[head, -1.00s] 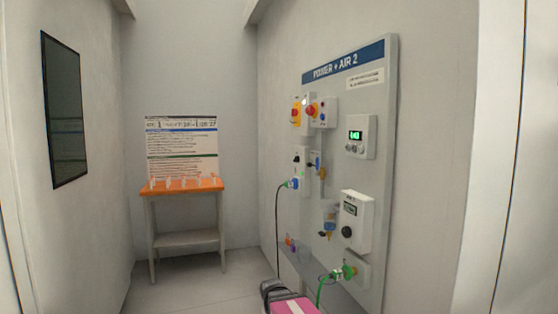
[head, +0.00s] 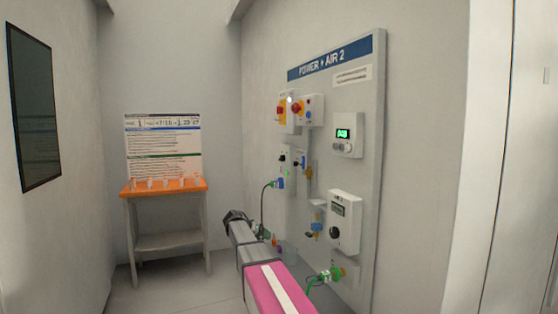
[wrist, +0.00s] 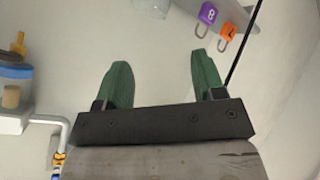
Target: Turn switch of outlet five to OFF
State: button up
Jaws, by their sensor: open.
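The outlets and switches are on the grey panel (head: 360,150) headed "POWER + AIR 2" on the right wall. A narrow left unit has a small black knob (head: 282,157) above a blue plug (head: 280,183). A white box (head: 343,222) with a display carries a larger black knob (head: 334,232); a green plug (head: 332,274) sits in the outlet below it. Outlet numbers are too small to read, so I cannot tell which is five. My gripper (wrist: 163,75) is open and empty in the wrist view, its green fingers apart, away from any switch.
Red-and-yellow switches (head: 283,110) sit high on the panel. In the wrist view, a purple padlock tag (wrist: 208,14) and an orange one (wrist: 229,31) hang at the top, and a blue filter bowl (wrist: 15,72) is at left. An orange-topped table (head: 163,186) stands at the back.

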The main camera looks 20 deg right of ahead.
jog(key=w+d+r+m+h, duration=0.2)
jog(key=w+r+m, duration=0.1)
jog(key=w+r, duration=0.5)
jog(key=w+d+r+m+h, duration=0.25)
jog(key=w+r, duration=0.25)
jog(key=r, duration=0.6)
jog(key=m+g+h, duration=0.1)
jog(key=m+h, duration=0.3)
send_near(280, 158)
jog(key=w, duration=0.1)
jog(key=shift+y, duration=0.25)
jog(key=d, duration=1)
jog(key=shift+w+d+r, duration=0.1)
jog(key=shift+w+r, duration=0.1)
jog(key=shift+w, duration=0.05)
jog(key=c, duration=0.9)
